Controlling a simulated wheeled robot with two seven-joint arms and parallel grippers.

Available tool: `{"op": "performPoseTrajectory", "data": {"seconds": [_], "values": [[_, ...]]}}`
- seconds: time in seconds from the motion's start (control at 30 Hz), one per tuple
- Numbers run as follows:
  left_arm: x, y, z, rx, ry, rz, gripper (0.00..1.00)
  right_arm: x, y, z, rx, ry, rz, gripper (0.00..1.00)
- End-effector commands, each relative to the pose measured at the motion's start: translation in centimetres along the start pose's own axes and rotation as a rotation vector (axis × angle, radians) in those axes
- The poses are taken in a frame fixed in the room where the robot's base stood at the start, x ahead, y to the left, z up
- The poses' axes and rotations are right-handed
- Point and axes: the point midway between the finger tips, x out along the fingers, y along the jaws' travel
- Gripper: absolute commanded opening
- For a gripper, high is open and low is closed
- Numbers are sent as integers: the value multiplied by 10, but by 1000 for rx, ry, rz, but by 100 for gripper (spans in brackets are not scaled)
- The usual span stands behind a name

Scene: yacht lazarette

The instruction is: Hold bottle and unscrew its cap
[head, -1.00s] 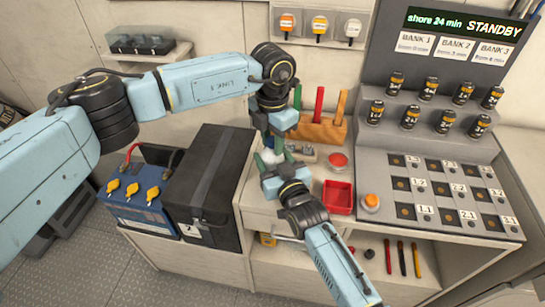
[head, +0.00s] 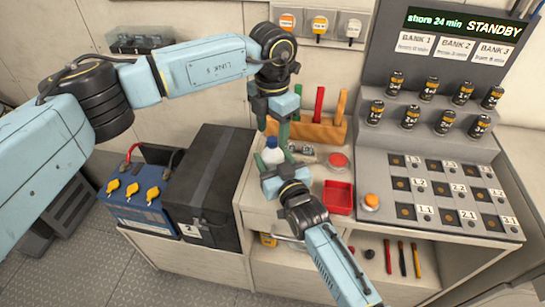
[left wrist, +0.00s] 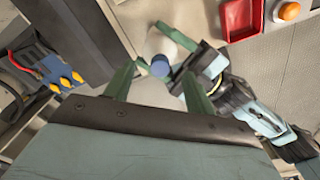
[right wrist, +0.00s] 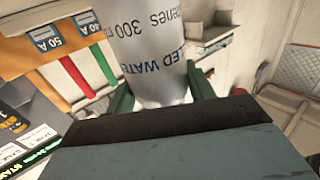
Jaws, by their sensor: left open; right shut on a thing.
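The white bottle (head: 272,155) stands upright above the counter with its blue cap (head: 272,142) on top. My right gripper (head: 271,163) is shut on the bottle's body from the front. The right wrist view shows the bottle (right wrist: 150,45), with printed lettering, between the two green fingers. My left gripper (head: 273,131) points down above the cap, its fingers open and apart from it. In the left wrist view the blue cap (left wrist: 160,66) lies between the open fingers' directions, with the bottle (left wrist: 160,45) behind it. Whether the cap is loose cannot be told.
A red tray (head: 338,197), a red button (head: 338,160) and an orange button (head: 371,201) are to the right. A tool rack (head: 320,130) stands behind. A black box (head: 208,185) and a blue battery (head: 137,200) are to the left. A battery panel (head: 440,190) fills the right.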

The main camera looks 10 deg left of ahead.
Motion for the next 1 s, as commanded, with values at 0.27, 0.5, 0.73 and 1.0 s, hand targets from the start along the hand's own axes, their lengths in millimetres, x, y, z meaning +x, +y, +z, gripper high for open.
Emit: {"op": "performPoseTrajectory", "data": {"seconds": [0.27, 0.5, 0.73, 1.0], "values": [[-29, 0, 0, -1, -3, 1, 55, 0, 0, 1, 0, -2, 0, 20], [-42, 0, 0, 0, -1, 1, 55, 0, 0, 1, 0, -2, 0, 20], [-43, 0, 0, 0, -1, 1, 55, 0, 0, 1, 0, -2, 0, 56], [-42, 0, 0, 0, 0, 1, 55, 0, 0, 1, 0, -1, 0, 79]]}}
